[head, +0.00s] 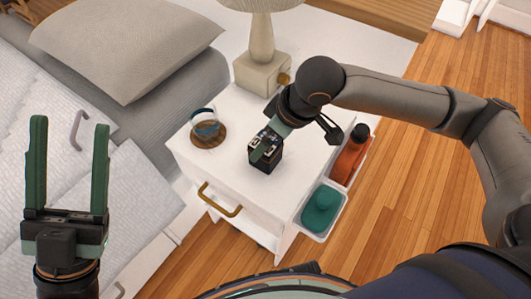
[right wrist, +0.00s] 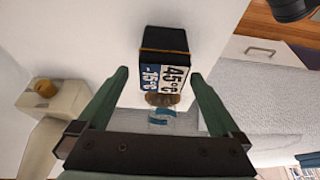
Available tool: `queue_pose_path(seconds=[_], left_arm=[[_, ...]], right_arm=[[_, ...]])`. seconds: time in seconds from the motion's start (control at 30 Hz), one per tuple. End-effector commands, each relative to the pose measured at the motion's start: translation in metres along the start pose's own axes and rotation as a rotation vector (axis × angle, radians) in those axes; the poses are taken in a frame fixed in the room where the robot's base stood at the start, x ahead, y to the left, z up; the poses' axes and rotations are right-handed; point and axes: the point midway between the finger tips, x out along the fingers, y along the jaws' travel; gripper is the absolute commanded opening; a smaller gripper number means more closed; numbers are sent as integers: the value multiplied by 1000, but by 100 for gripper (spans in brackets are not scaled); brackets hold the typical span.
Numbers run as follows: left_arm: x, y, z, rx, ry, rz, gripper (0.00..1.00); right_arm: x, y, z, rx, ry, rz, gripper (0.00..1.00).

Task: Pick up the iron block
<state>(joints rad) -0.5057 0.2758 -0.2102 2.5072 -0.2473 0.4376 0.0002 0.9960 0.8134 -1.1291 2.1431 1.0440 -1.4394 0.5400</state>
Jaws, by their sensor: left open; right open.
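The iron block (head: 265,159) is a small black block on the white nightstand (head: 240,182), near its middle. The right wrist view shows it as a dark block (right wrist: 164,38) with a blue and white temperature label. My right gripper (head: 268,140) is at the block in the head view, partly hiding its top. In the right wrist view, the open fingers (right wrist: 158,76) appear on either side of the block with visible gaps. I cannot tell how deep it sits between them. My left gripper (head: 70,122) is open and empty in front of the bed.
A glass with blue (head: 204,121) stands on a round brown coaster (head: 209,139) left of the block. A lamp (head: 262,72) stands behind. A side caddy (head: 339,212) holds an orange bottle (head: 349,157) and a green item (head: 321,211). The nightstand's front is clear.

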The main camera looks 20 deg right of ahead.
Motion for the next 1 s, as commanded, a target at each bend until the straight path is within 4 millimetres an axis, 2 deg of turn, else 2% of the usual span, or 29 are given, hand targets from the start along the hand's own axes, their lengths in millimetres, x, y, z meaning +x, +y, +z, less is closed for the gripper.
queue_pose_path(seconds=[0.17,0.47,0.7,0.77,1.0], left_arm=[[-4,3,1,-4,11,2,62],[-20,13,18,-41,5,4,62],[-19,12,17,-49,5,2,62],[-19,12,17,-49,5,2,62],[-19,13,17,-49,4,3,62]], right_arm=[[10,-1,1,-1,1,0,100],[52,-3,3,-2,1,1,100],[54,-3,2,-2,2,1,100],[54,-3,2,-2,1,1,96],[54,-3,2,-2,1,1,68]])
